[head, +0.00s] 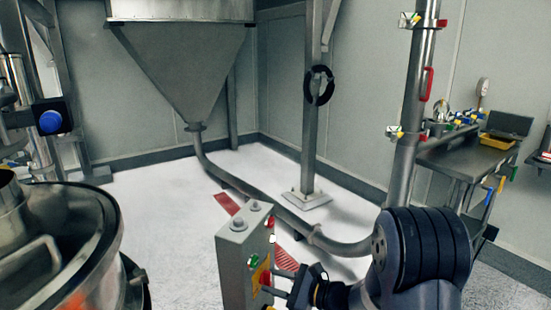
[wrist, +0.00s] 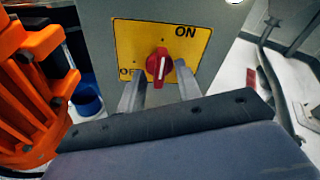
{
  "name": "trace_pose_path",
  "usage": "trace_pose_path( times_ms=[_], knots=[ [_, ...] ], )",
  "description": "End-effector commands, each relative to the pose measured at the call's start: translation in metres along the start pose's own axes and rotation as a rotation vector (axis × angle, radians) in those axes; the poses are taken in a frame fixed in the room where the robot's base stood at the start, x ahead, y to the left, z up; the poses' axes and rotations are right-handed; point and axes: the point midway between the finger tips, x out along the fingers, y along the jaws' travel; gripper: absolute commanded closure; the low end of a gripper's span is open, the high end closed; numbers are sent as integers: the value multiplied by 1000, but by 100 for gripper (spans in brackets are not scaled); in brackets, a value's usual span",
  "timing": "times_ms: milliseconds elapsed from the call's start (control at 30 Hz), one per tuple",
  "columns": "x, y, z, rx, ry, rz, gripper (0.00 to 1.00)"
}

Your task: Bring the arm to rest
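My gripper (wrist: 160,82) is in front of a yellow switch plate on a grey control box (head: 232,262). In the wrist view its two grey fingers are spread apart, one on each side of a red rotary knob (wrist: 160,64). The knob's white mark stands roughly upright, between the "ON" label at upper right and the partly hidden "OFF" label at left. I cannot tell whether the fingers touch the knob. In the head view my gripper (head: 276,285) reaches the box's right face from the right, with my dark arm behind it.
A metal sifter drum (head: 75,245) stands at left. A hopper (head: 185,60) with a pipe curving along the floor stands behind. A steel post (head: 410,110) and a side table (head: 465,155) with a yellow tray are at right. Orange machinery (wrist: 30,85) is close at the wrist view's left.

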Motion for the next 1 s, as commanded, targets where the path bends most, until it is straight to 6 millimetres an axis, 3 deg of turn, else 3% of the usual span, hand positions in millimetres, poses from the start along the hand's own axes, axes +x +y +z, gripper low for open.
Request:
trace_pose_path(
  times_ms=[500, 1000],
  knots=[
    [0, 2, -1, -361, -1, -60, 67],
    [0, 2, 0, -406, -1, -67, 67]
  ],
)
